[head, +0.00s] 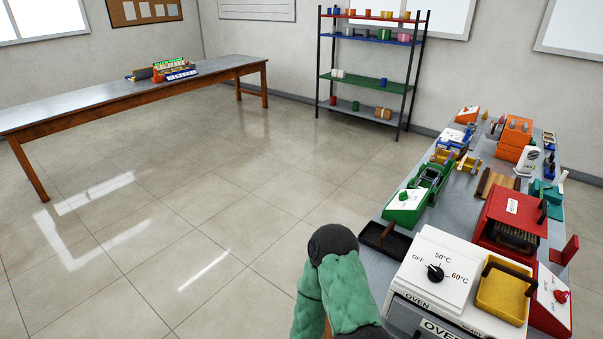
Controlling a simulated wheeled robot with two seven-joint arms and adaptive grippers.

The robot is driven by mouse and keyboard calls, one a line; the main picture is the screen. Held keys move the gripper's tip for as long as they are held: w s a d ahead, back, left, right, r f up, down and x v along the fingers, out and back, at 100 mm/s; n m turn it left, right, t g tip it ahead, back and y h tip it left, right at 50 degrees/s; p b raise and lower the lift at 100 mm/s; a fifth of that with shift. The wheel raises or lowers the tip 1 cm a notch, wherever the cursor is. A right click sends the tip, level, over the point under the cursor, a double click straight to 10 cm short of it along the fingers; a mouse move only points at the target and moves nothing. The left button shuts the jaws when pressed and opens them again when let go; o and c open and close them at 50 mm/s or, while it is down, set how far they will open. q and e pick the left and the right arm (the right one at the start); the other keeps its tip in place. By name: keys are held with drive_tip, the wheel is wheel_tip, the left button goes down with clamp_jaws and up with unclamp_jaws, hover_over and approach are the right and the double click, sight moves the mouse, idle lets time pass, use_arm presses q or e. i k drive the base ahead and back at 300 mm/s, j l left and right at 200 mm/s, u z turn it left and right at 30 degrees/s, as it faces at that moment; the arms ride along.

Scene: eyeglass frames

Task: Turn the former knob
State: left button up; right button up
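Several machines with knobs stand on the bench at right in the head view; I cannot read which one is labelled former. A green machine (410,212) has a white sloped panel with a small green knob (404,195). A red machine (512,218) with a dark opening stands further right. At the right edge a white panel (549,293) carries a red knob (561,296). A white oven (459,258) in front has a black knob (436,273) between OFF, 50°C and 60°C marks. A green-covered link of my arm rises beside the oven's left; neither gripper shows.
A yellow tray (503,293) with a dark handle sits on the oven. A black tray (385,238) lies at the bench's left edge. An orange machine (514,137) stands at the far end. A long table (110,90) and a shelf rack (372,80) stand away; the floor between is clear.

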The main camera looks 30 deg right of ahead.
sight(403, 196)
drive_tip(key=i+j+u, duration=0.15)
drive_tip(key=i, duration=0.4)
drive_tip(key=i+j+u, duration=0.2)
drive_tip(key=i, duration=0.35)
drive_tip(key=i+l+z, duration=0.15)
drive_tip(key=i+z, duration=0.15)
drive_tip(key=z, duration=0.15)
drive_tip(key=i+l+z, duration=0.1)
drive_tip(key=i+z, duration=0.2)
drive_tip(key=z, duration=0.15)
drive_tip(key=i+z, duration=0.3)
drive_tip(key=z, duration=0.2)
drive_tip(key=i+j+z, duration=0.25)
drive_tip(key=z, duration=0.2)
drive_tip(key=i, duration=0.05)
